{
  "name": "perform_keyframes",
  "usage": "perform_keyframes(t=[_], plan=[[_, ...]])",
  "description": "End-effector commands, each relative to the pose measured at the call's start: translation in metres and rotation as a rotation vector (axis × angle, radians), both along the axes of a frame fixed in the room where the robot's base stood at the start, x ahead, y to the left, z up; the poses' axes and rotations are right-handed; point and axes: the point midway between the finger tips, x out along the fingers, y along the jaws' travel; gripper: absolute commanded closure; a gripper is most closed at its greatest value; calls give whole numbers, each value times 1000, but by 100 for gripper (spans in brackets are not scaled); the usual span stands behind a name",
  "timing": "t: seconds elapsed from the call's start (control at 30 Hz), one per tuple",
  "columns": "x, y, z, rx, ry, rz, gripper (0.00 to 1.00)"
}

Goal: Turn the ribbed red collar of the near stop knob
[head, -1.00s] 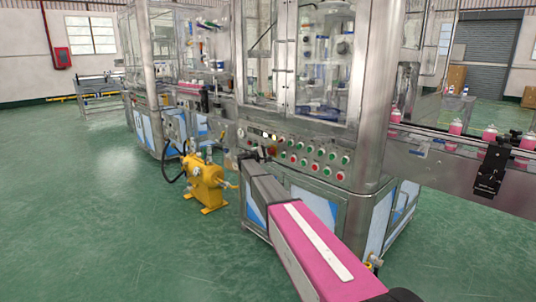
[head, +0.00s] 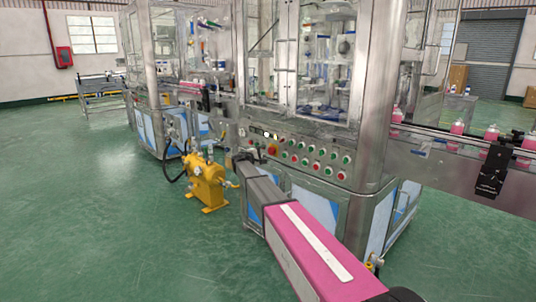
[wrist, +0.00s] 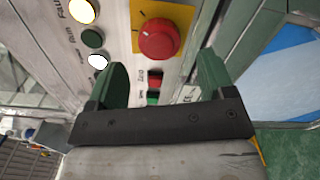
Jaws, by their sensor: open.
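The red stop knob (wrist: 158,40) sits on a yellow square plate (wrist: 180,15) on the machine's panel, in the upper middle of the wrist view. It also shows in the head view as a small orange-red spot (head: 271,150) on the front panel. My gripper (wrist: 163,64) is open, with its two green fingers apart and nothing between them. The knob lies beyond the fingertips, roughly in line with the gap, and no contact shows. In the head view my gripper (head: 241,156) is small, close to the panel and left of the knob. The collar's ribs are hard to make out.
Lit and green buttons (wrist: 92,38) are left of the knob in the wrist view. Rows of red and green buttons (head: 317,159) continue along the panel. A yellow pump-like unit (head: 206,180) stands on the floor left of my arm. Open green floor lies left.

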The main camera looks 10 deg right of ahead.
Motion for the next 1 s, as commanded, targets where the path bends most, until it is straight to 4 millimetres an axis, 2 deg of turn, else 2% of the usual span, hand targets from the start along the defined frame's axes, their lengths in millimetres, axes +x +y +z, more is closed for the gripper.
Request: perform_keyframes(t=[0.1,0.3,0.67,0.77,0.87,0.97,1.0], plan=[[-16,20,0,0,0,1,24],[-34,45,0,1,1,0,24],[-38,51,0,1,0,-1,24],[-42,48,-3,13,3,-5,24],[-62,33,-16,67,18,-24,24],[-101,7,-42,180,47,-66,24],[-120,-4,-55,238,61,-88,24]])
